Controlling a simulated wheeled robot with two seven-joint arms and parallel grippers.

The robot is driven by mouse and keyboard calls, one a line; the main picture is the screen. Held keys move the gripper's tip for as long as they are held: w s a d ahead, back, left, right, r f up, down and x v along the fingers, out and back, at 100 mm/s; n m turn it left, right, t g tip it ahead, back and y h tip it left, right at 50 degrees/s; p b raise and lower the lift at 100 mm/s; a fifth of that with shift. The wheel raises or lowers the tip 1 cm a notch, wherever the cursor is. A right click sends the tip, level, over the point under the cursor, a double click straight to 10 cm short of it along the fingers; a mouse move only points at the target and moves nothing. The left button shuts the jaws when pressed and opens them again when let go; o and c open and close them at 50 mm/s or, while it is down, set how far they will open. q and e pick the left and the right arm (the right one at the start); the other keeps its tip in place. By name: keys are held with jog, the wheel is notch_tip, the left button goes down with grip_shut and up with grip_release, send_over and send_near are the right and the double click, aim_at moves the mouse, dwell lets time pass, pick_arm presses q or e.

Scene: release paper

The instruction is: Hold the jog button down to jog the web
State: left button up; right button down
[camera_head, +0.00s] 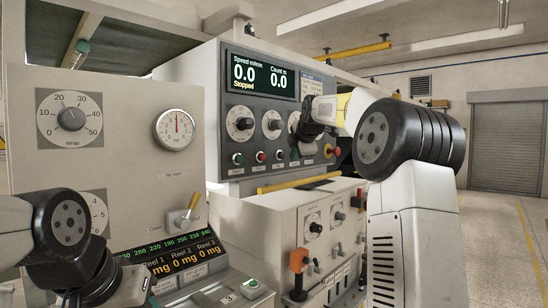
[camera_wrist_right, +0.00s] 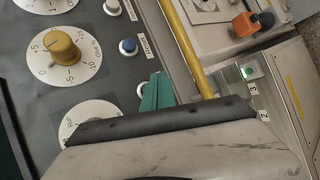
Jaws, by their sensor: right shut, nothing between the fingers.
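The grey control panel (camera_head: 285,115) carries a display (camera_head: 260,73) that reads speed 0.0, count 0.0 and "Stopped". A row of small buttons runs below its dials, including a green one (camera_head: 237,159) and a red one (camera_head: 260,156). The labels are too small to read, so I cannot tell which is the jog button. My right gripper (camera_head: 304,140) is in front of this row. In the right wrist view its teal fingers (camera_wrist_right: 157,92) are shut and empty, partly covering a pale-rimmed button (camera_wrist_right: 141,90) beside a blue button (camera_wrist_right: 128,46). I cannot tell whether they touch it.
A yellow bar (camera_head: 298,184) runs along the panel's lower edge. A red mushroom button (camera_head: 336,151) sits at its right end. A lower cabinet has an orange handle (camera_head: 298,260). My left gripper (camera_head: 112,286) is at lower left by the reel display (camera_head: 180,256). Open floor lies right.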

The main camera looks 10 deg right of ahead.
aim_at(281, 155)
jog(key=shift+w+a, duration=0.6)
jog(key=shift+w, duration=0.1)
dwell(1.6)
jog(key=shift+w+a, duration=0.25)
jog(key=shift+w, duration=0.1)
